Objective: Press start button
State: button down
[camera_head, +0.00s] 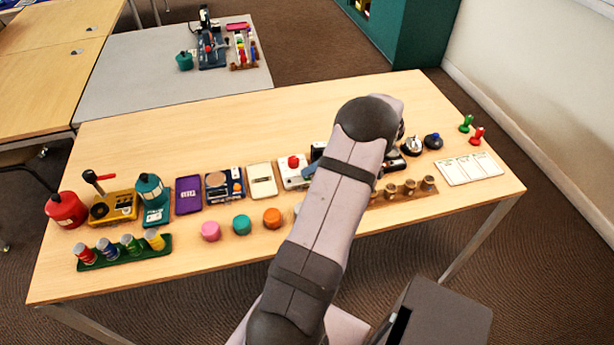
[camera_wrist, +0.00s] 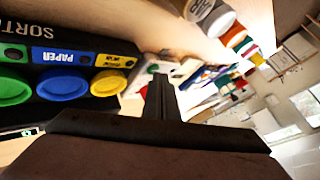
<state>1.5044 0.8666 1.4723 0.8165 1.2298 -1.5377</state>
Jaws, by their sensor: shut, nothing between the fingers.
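My gripper (camera_wrist: 161,82) shows in the wrist view with its dark fingers together and nothing between them. Beyond its tips is a pale box (camera_wrist: 135,84) with a small green part on it, too blurred to identify; I see no gap or contact clearly. In the head view a white box (camera_head: 290,183) with a red domed button (camera_head: 293,162) stands mid-table, just left of my arm. I cannot read a start label on either. My arm crosses the table in the head view and hides my gripper there.
A black sorting panel (camera_wrist: 84,45) with green, blue and yellow round parts lies left of my gripper in the wrist view. In the head view, small pots (camera_head: 409,187) stand right of my arm, and coloured round pieces (camera_head: 241,225) lie left.

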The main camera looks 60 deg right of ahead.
dwell(0.4)
jog(key=shift+r+p, duration=0.4)
jog(key=shift+r, duration=0.45)
notch_tip(320, 180, up, 5)
jog(key=shift+p, duration=1.25)
